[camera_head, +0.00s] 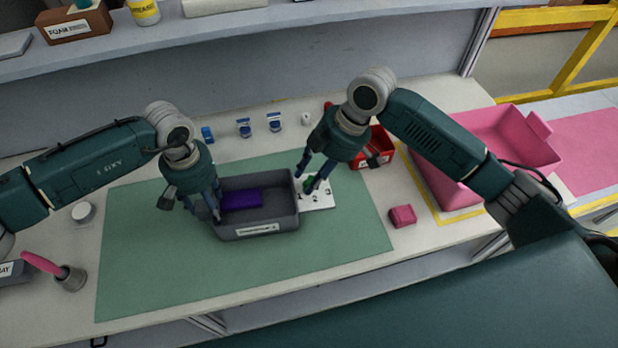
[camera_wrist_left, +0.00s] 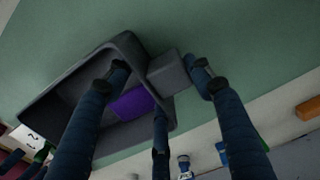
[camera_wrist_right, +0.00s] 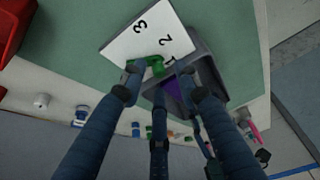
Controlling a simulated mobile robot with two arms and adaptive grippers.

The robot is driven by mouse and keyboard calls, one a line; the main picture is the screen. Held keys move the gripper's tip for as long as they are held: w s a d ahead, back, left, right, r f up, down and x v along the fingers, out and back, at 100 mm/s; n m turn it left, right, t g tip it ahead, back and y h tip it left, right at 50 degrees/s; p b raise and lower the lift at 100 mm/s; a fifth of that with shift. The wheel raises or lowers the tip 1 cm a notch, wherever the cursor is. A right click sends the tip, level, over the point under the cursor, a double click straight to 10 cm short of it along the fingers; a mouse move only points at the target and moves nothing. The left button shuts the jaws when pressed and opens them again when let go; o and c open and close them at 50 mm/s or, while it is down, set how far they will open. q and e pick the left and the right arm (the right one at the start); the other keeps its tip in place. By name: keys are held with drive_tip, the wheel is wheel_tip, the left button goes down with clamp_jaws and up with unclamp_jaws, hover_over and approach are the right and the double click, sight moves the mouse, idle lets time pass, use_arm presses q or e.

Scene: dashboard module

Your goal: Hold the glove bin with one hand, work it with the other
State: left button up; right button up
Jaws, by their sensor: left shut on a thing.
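The grey glove bin (camera_head: 282,222) stands on the green mat with a purple block (camera_head: 241,199) inside and a white label on its front. My left gripper (camera_head: 212,212) is shut on the bin's left end; the left wrist view shows its fingers around a grey tab (camera_wrist_left: 168,73) there. A white card (camera_head: 322,202) with printed numbers lies at the bin's right end. A green piece (camera_wrist_right: 155,65) is at the card's edge by the bin. My right gripper (camera_head: 311,180) is just above the card, its fingers spread around the green piece; contact is unclear.
A red bin (camera_head: 381,157) and a large pink bin (camera_head: 500,140) stand to the right. A pink block (camera_head: 402,216) lies right of the mat. Small blue-and-white items stand behind the mat. A grey cup (camera_head: 71,279) is front left. The mat's front left is clear.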

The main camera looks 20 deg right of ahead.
drive_tip(key=shift+x, duration=0.85)
clamp_jaws()
drive_tip(key=shift+a, duration=0.1)
use_arm(q)
drive_tip(key=shift+d, duration=0.1)
use_arm(e)
drive_tip(key=shift+w+a+r+m+t, duration=0.1)
drive_tip(key=shift+a+m+t, duration=0.1)
drive_tip(key=shift+m, duration=0.35)
drive_tip(key=shift+w+a+m+t, duration=0.1)
drive_tip(key=shift+a+m+t, duration=0.1)
drive_tip(key=shift+m, duration=0.35)
